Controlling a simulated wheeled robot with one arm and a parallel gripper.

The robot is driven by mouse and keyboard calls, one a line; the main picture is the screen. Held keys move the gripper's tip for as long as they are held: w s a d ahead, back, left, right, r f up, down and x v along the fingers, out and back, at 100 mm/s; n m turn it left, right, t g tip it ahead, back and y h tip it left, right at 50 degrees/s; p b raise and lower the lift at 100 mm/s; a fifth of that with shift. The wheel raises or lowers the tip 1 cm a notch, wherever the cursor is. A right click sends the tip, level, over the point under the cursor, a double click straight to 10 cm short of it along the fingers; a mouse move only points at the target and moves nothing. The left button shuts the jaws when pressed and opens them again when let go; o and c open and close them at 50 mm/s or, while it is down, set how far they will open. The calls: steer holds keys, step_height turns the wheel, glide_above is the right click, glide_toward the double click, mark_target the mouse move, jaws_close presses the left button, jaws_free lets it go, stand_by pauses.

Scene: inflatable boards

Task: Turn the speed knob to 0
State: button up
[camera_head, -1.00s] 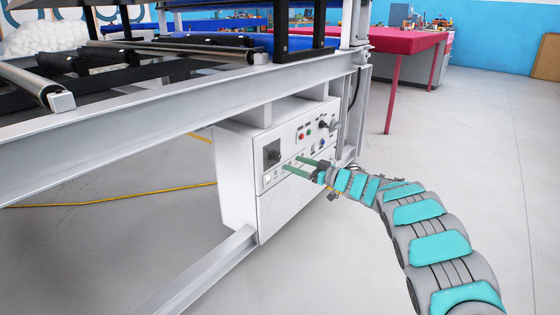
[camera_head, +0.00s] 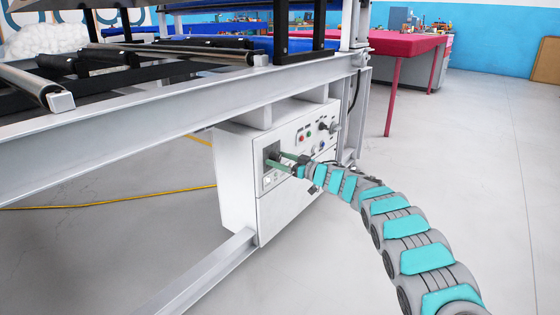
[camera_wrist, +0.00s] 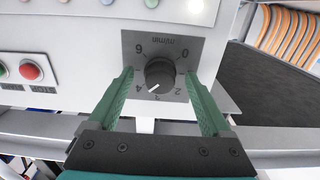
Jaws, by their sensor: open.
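The speed knob (camera_wrist: 160,73) is black and round, on a grey dial plate (camera_wrist: 188,47) marked 0, 2, 4, 6 and m/min, seen upside down in the wrist view. Its white pointer line is at the lower left, close to the 4. My gripper (camera_wrist: 160,77) is open, with one green finger on each side of the knob and a gap on both sides. In the head view my gripper (camera_head: 282,160) is at the left part of the white control box (camera_head: 237,185), and it partly hides the dial.
A red button (camera_wrist: 31,70) and other controls are on the same panel. A grey steel beam (camera_head: 180,106) of the machine passes above the box. A yellow cable (camera_head: 120,201) lies on the floor to the left. Open floor is at the right.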

jaws_close()
stand_by(0.6)
